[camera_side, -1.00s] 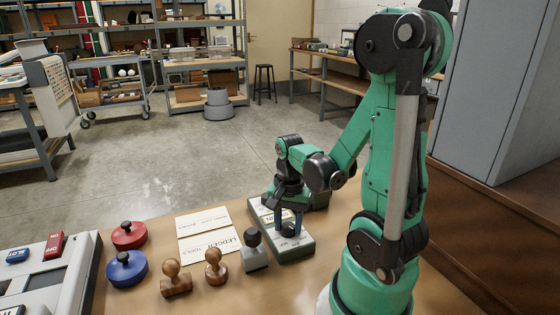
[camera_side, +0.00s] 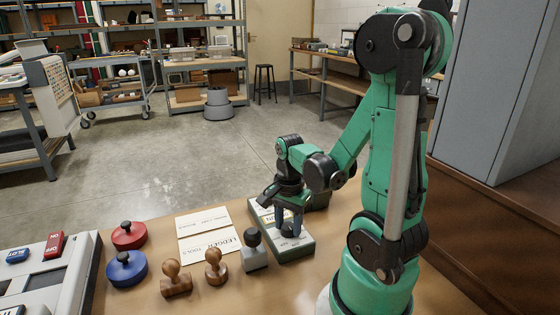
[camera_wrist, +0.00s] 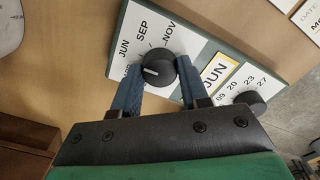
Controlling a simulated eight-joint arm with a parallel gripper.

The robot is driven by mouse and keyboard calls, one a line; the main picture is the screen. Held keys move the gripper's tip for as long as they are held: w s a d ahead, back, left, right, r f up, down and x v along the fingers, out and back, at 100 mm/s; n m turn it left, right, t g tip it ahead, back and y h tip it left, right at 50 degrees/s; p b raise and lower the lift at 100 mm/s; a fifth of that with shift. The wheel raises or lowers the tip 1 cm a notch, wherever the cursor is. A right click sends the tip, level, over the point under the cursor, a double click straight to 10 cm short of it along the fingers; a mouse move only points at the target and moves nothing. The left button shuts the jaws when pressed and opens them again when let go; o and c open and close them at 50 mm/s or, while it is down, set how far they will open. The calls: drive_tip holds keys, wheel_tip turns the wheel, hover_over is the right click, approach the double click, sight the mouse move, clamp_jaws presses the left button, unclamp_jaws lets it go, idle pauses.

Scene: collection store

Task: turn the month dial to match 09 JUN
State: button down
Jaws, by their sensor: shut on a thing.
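The month dial is a black round knob (camera_wrist: 155,69) with a white pointer line, on a white-faced green box (camera_wrist: 200,45). The pointer line points left in the wrist view. The labels JUN, SEP and NOV stand around it; another label at lower left is partly hidden by a finger. A yellow-framed window (camera_wrist: 214,72) on the box reads JUN. My gripper (camera_wrist: 158,65) is shut on the month knob, with one blue finger on each side. In the side view my gripper (camera_side: 291,232) reaches down onto the box, hiding the knob.
A second black knob (camera_wrist: 249,103) sits by the numbers 09, 20, 23 and 27. A dark-topped stamp (camera_side: 254,250) stands close left of the box. Two wooden stamps (camera_side: 215,268), a red round pad (camera_side: 129,236) and a blue one (camera_side: 126,269) are farther left.

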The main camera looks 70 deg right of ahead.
sight(288, 226)
drive_tip(key=shift+c, duration=2.2)
unclamp_jaws()
drive_tip(key=shift+r, duration=2.8)
